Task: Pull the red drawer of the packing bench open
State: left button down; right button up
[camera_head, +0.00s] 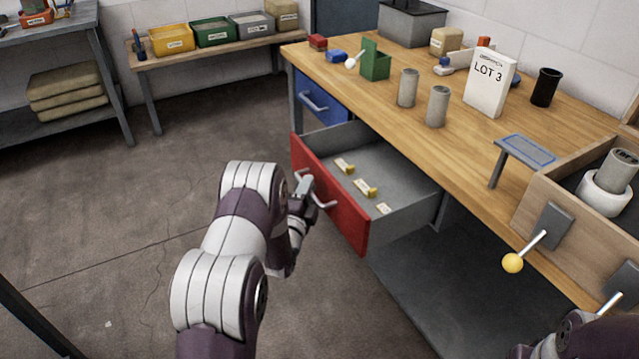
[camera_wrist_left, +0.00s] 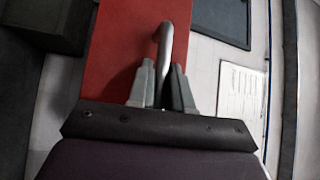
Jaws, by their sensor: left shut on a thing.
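The red drawer (camera_head: 349,210) of the packing bench (camera_head: 455,110) stands pulled out in the head view, with its grey inside showing. Several small yellow-and-white labelled items (camera_head: 365,188) lie in it. My left gripper (camera_head: 303,190) is at the drawer's front, shut on its metal bar handle (camera_head: 322,204). In the left wrist view the two fingers (camera_wrist_left: 161,88) close around the handle (camera_wrist_left: 166,48) in front of the red drawer face (camera_wrist_left: 125,50). Part of my right arm shows at the lower right of the head view; its gripper is not visible.
A blue drawer (camera_head: 322,100) beside the red one is closed. Cans, a green box (camera_head: 375,64) and a LOT 3 card (camera_head: 489,84) stand on the bench top. A lever with a yellow knob (camera_head: 512,263) sticks out at the right. The floor (camera_head: 120,220) left of the drawer is clear.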

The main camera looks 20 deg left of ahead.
pick_arm(q)
jog(key=shift+s+a+r, duration=0.15)
jog(key=shift+a, duration=0.15)
jog(key=c, duration=1.2)
grip_release()
jog(key=shift+o, duration=0.2)
jog(key=s+d+f, duration=0.1)
jog(key=s+f, duration=0.1)
jog(key=s, duration=1)
jog(key=shift+s+d, duration=0.2)
jog(key=shift+d, duration=0.15)
